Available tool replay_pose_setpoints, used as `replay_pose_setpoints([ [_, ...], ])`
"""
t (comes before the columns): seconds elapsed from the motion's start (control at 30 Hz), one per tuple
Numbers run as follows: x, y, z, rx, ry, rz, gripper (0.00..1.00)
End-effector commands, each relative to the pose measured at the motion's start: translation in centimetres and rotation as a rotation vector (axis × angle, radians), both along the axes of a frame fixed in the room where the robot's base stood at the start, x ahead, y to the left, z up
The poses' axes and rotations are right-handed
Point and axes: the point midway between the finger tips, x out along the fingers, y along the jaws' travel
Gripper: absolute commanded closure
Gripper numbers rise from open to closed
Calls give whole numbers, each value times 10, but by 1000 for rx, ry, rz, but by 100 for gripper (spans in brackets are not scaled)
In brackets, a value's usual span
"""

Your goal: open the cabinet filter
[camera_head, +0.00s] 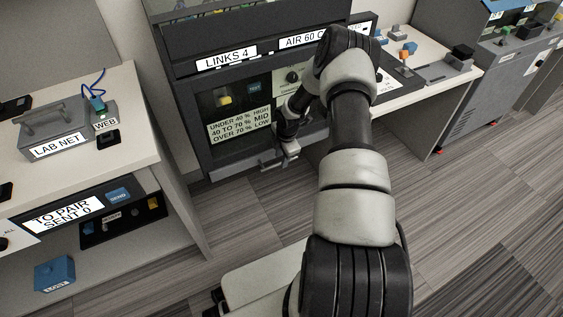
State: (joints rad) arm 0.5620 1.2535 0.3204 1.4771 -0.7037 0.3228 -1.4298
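The dark cabinet (198,128) stands at centre-left against the wall. Its front has a window and a sign reading "UNDER 40 % HIGH, 40 TO 70 % MID, OVER 70 % LOW". Low on the front, under the sign, is a grey ledge or handle (247,166); I cannot tell whether this is the filter. No label reading "filter" is legible. My gripper (287,157) points down at the right end of that ledge, close to or touching it. Its fingers are small and partly hidden by my arm, so their opening is unclear. My arm also covers the cabinet's right part.
A left bench (140,98) holds a "LAB NET" box (54,136) and a "WEB" block. Its lower shelf has a blue box (54,274). A right table (440,90) carries small coloured parts. Grey machines stand at far right. The floor (470,220) at right is clear.

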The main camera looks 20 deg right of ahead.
Motion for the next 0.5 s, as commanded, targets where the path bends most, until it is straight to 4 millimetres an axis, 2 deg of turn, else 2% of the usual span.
replay_pose_setpoints([
  [0.03,1,1,-9,1,1,0,71],
  [0.2,4,1,-19,0,0,0,71],
  [0.5,4,0,-20,0,0,0,71],
])
